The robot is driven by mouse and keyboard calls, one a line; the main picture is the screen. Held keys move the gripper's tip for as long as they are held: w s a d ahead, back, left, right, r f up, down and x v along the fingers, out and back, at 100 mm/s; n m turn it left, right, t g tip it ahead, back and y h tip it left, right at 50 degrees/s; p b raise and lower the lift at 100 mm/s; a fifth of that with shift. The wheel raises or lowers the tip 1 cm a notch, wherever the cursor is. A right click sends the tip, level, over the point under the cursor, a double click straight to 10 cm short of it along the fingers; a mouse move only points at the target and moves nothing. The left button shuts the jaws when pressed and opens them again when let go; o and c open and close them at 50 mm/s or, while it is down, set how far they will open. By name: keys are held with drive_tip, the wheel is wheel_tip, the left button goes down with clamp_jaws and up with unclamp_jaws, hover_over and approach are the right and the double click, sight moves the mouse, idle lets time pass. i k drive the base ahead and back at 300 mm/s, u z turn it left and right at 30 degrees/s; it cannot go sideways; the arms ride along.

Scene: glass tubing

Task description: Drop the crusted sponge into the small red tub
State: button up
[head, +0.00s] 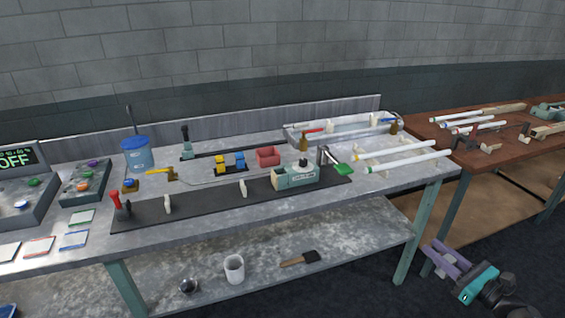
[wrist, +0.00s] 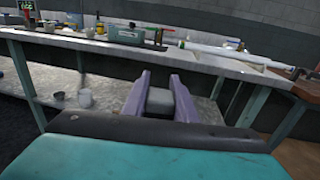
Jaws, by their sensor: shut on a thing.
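My gripper (head: 446,258) is low at the bottom right of the head view, in front of the benches and below their tops. In the wrist view my gripper (wrist: 160,84) has its two purple fingers shut on a grey block, which I take for the crusted sponge (wrist: 160,104). The sponge cannot be made out in the head view. The small red tub (head: 268,156) stands on the grey bench, behind the black mat and right of the blue and yellow pieces. It is far up and left of my gripper. I cannot clearly make it out in the wrist view.
The grey metal bench (head: 390,172) has a lower shelf with a white mug (head: 234,268) and a brush (head: 300,259). A green-grey machine (head: 296,175) stands in front of the tub. White tubes (head: 402,160) lie at the bench's right end. A brown bench (head: 465,140) stands at right.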

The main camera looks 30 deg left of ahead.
sight(272, 161)
drive_tip(key=z, duration=0.05)
drive_tip(key=k, duration=0.75)
drive_tip(key=u, duration=1.2)
drive_tip(key=i, duration=1.05)
drive_tip(key=z, duration=0.1)
